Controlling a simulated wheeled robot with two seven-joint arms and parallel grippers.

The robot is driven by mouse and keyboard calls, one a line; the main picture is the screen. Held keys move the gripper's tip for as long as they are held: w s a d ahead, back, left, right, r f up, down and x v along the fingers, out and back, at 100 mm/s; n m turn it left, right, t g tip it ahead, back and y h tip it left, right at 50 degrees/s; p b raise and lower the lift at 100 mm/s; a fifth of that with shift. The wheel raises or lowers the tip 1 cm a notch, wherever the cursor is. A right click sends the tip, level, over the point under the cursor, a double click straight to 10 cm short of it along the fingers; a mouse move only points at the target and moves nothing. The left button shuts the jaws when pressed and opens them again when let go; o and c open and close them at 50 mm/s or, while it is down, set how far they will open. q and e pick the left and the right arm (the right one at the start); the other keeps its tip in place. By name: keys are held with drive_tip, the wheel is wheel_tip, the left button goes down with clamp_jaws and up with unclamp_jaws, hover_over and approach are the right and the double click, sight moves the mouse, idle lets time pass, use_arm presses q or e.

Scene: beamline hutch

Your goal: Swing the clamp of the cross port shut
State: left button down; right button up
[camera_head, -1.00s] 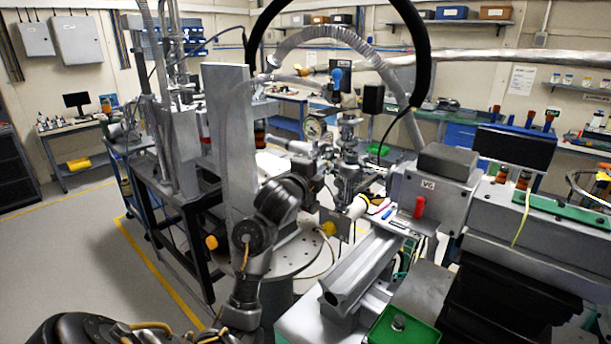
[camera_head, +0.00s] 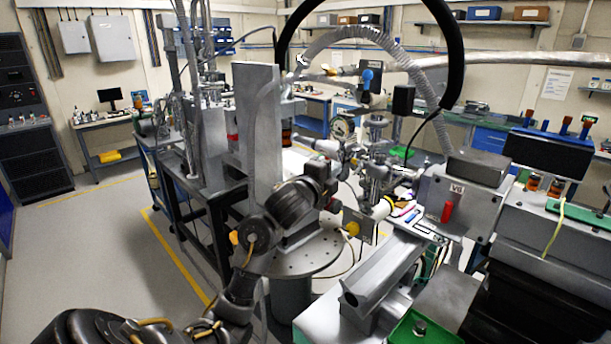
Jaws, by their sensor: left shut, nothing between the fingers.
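The metal cross port (camera_head: 376,160) stands at mid-picture, a cluster of steel flanges and tubes above the rail. Its clamp is too small among these fittings for me to tell its shape or whether it is open. My left gripper (camera_head: 331,187) is at the end of the dark arm that comes up from the lower left. It is shut and empty, just left of the cross port's fittings in the picture; I cannot tell whether it touches any of them. My right gripper is not in view.
A tall grey plate (camera_head: 257,125) stands behind my left arm. A round bolted table (camera_head: 300,262) lies below it. A grey box marked V6 (camera_head: 462,200) with a red handle stands to the right. A ribbed hose (camera_head: 345,38) arches above. The floor at left is clear.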

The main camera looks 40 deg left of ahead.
use_arm(q)
drive_tip(key=s+p, duration=0.1)
drive_tip(key=s, duration=0.7)
drive_tip(key=shift+s+a, duration=0.3)
drive_tip(key=shift+a, duration=0.1)
drive_tip(key=shift+w, duration=0.1)
